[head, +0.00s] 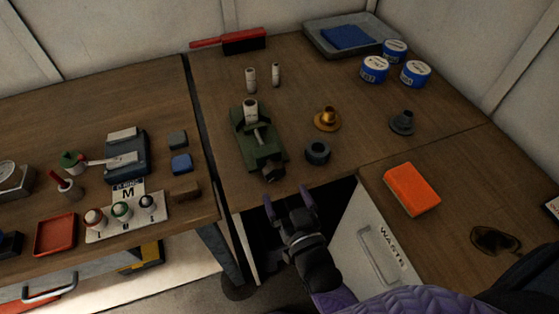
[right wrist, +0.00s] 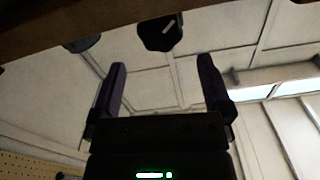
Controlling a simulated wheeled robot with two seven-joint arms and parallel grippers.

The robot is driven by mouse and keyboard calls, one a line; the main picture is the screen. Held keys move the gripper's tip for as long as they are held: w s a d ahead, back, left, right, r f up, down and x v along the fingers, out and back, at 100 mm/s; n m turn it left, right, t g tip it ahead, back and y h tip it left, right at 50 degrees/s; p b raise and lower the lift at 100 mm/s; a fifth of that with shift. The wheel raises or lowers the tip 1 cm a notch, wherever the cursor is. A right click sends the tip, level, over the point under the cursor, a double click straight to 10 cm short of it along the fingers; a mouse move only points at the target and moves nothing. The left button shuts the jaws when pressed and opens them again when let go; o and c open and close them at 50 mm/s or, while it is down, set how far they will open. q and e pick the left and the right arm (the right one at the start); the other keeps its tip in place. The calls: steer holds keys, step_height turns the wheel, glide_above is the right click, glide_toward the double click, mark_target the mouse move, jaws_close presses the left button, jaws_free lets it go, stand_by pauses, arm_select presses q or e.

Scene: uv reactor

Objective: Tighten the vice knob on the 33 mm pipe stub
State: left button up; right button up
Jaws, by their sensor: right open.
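The green vice (head: 258,145) stands near the front edge of the middle table. A pale pipe stub (head: 250,108) stands upright at its jaws; its size cannot be read. The dark vice knob (head: 270,175) is at the vice's front end, near the table edge. In the right wrist view the knob (right wrist: 160,33) shows a pale mark and lies beyond the fingertips, between their lines. My right gripper (head: 287,197) is open and empty, in front of the table edge and apart from the knob. Its two purple fingers also show in the right wrist view (right wrist: 160,75). My left gripper is not in view.
Two more pale stubs (head: 250,78) (head: 276,74) stand behind the vice. A dark ring (head: 318,152) and a brass flanged part (head: 327,119) are to its right. An orange block (head: 411,189) lies on the right bench.

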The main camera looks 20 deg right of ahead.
mark_target(276, 176)
steer(key=w, duration=0.2)
steer(key=w+b, duration=0.1)
steer(key=w, duration=0.2)
steer(key=shift+w+a+f, duration=0.1)
steer(key=shift+w+f, duration=0.1)
steer(key=shift+w, duration=0.35)
steer(key=shift+w+r, duration=0.1)
steer(key=shift+w, duration=0.15)
steer(key=c, duration=1.1)
steer(key=shift+m, duration=0.7)
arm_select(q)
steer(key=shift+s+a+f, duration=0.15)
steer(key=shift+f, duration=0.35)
arm_select(e)
steer(key=o, duration=1.1)
steer(key=shift+s, duration=0.1)
arm_select(q)
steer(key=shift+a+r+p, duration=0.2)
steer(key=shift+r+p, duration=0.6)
steer(key=shift+p, duration=0.2)
arm_select(e)
steer(key=s, duration=0.9)
steer(key=shift+s, duration=0.4)
